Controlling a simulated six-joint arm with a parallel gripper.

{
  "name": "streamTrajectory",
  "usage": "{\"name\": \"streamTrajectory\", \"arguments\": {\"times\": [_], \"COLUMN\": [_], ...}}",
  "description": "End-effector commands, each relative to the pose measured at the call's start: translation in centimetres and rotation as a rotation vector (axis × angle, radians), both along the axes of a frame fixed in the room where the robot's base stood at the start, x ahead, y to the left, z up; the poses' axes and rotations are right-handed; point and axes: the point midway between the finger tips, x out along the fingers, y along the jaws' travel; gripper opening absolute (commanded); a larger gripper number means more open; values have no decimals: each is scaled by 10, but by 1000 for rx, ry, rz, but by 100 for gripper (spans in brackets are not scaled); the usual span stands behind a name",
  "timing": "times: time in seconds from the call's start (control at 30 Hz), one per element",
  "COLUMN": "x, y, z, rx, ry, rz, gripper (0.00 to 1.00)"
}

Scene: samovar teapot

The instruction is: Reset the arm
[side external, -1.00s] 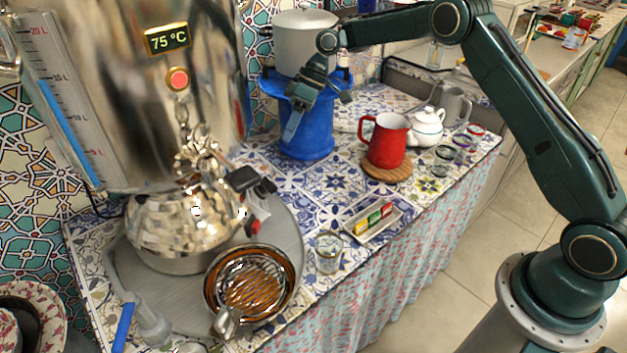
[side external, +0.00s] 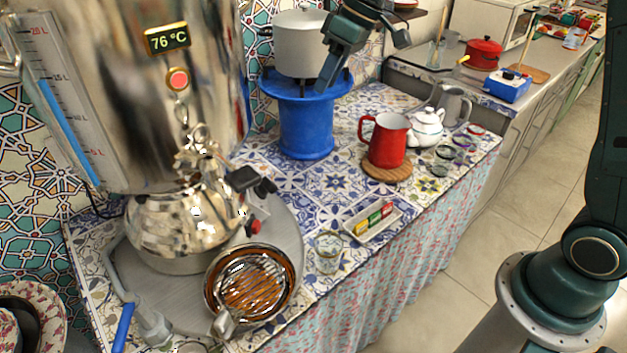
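My gripper (side external: 362,65) is at the top middle of the side external view, raised above the tiled table (side external: 330,187). Its two dark green fingers are spread apart with nothing between them. One finger hangs in front of the right side of the grey pot (side external: 300,42). That pot stands on a blue round stand (side external: 307,128). Most of my forearm is out of the picture at the top.
A large steel samovar (side external: 120,75) reading 76 °C fills the left. A red mug (side external: 387,140) stands on a wooden coaster, with a white teapot (side external: 426,127) and grey jug (side external: 455,104) behind. A small tray (side external: 352,226) and glass (side external: 328,252) lie nearer. Tiled floor is clear at right.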

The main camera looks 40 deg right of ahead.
Motion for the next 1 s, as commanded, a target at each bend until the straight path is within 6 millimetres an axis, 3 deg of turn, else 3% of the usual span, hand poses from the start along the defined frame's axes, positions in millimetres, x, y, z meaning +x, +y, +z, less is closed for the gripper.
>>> {"name": "streamTrajectory", "arguments": {"times": [0.2,0.5,1.0], "x": [-44,-108,-217], "y": [-4,-14,-38], "z": [25,44,40], "rx": [-36,-79,-138], "ry": [-29,-67,-127], "rz": [-72,-175,-350], "gripper": [35,35,35]}}
